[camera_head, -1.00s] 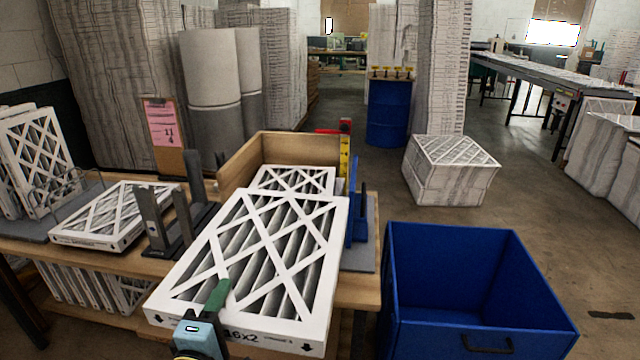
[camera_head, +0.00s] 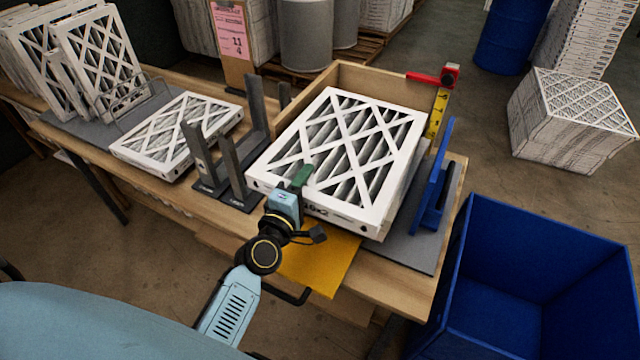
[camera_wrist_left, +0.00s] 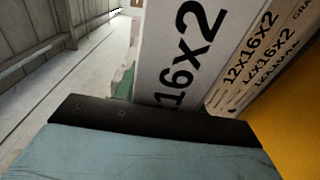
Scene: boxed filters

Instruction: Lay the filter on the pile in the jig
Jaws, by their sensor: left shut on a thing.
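The white-framed pleated filter (camera_head: 340,150) lies nearly flat over the jig. My left gripper (camera_head: 299,180) is shut on its near edge, with a green finger on the top face. In the left wrist view the filter's printed side (camera_wrist_left: 180,45) is close to the finger. The pile (camera_wrist_left: 245,65) shows beside it there, with printed filter edges. The jig has a wooden wall (camera_head: 375,82) at the back and a blue upright (camera_head: 434,180) at the right. The filter hides most of the pile. I cannot tell whether the two touch. My right gripper is not in view.
Dark metal uprights (camera_head: 230,165) stand left of the jig. Another filter (camera_head: 178,133) lies flat on the bench, and several stand in a rack (camera_head: 100,55). A blue bin (camera_head: 545,270) is at the right. A yellow panel (camera_head: 320,262) is in front.

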